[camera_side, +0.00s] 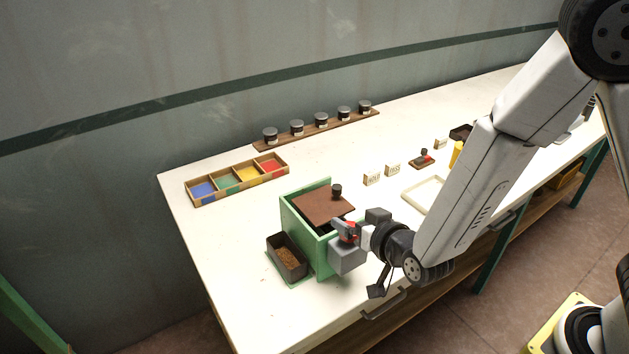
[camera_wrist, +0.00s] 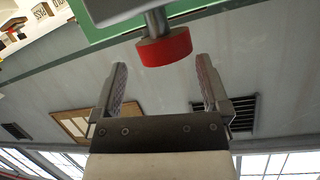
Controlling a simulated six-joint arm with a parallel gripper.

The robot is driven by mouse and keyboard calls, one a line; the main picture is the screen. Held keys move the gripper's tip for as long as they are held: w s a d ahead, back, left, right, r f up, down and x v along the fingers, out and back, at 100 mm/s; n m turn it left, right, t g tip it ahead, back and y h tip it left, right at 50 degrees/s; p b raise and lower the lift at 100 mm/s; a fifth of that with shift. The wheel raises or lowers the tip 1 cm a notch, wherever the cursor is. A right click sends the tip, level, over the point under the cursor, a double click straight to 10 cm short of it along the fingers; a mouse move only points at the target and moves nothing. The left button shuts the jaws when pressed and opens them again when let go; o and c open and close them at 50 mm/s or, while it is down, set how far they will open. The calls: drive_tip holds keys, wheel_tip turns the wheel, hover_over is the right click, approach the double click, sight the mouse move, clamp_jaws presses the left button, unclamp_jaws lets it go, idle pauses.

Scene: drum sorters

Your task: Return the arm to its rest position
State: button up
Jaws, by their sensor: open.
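My gripper (camera_side: 347,230) is at the right side of a green box-shaped sorter (camera_side: 318,258) on the white bench. In the wrist view my gripper (camera_wrist: 160,72) is open, with nothing between its two fingers. A red knob (camera_wrist: 165,48) on a metal shaft shows just beyond the fingertips, with no clear contact. The knob (camera_side: 351,226) is partly hidden by my gripper in the side view. A grey housing (camera_side: 348,258) sits beside the sorter's wall. My arm reaches down from the upper right, bent and extended over the bench.
A brown lid (camera_side: 322,207) with a black knob tops the sorter. A dark bin (camera_side: 287,258) of brown grains stands at its left. A four-colour tray (camera_side: 237,179), a rack of jars (camera_side: 320,127), label blocks (camera_side: 373,179) and a pale tray (camera_side: 426,194) stand farther back.

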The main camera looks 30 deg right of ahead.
drive_tip(key=shift+w+d+r+g, duration=0.25)
drive_tip(key=shift+d+r+g, duration=0.05)
drive_tip(key=shift+d+r, duration=0.1)
drive_tip(key=s+d+r+n+g+y, duration=0.2)
drive_tip(key=d+r+g, duration=0.15)
drive_tip(key=d, duration=0.25)
drive_tip(key=s+d+f+g, duration=0.2)
drive_tip(key=s+g, duration=0.1)
drive_tip(key=s, duration=0.2)
drive_tip(key=s+d+f+n+g+h, duration=0.1)
drive_tip(key=s+d+g, duration=0.2)
drive_tip(key=s+g, duration=0.1)
drive_tip(key=shift+s+d+f, duration=0.35)
drive_tip(key=shift+s, duration=0.25)
